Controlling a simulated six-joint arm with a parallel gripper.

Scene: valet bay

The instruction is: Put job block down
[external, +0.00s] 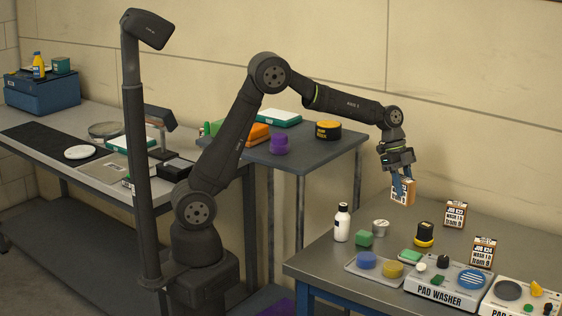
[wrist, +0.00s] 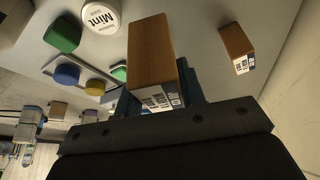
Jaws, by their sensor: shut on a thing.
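My gripper (external: 402,178) is shut on a job block (external: 403,192), a wooden block with a white printed label, held above the back of the right-hand table. In the wrist view the held block (wrist: 152,55) sits between my fingers (wrist: 160,85), its brown side facing the camera and its label partly showing. A second job block (external: 455,214) stands on the table to the right of the held one. A third job block (external: 482,251) stands nearer, behind the pad washer (external: 440,293). The gap beneath the held block shows in the external view.
On the right-hand table (external: 310,262) are a white bottle (external: 342,222), a green block (external: 364,238), a round tin (external: 380,227), a black-and-yellow item (external: 424,235) and a tray with blue (external: 366,260) and yellow (external: 392,269) pads.

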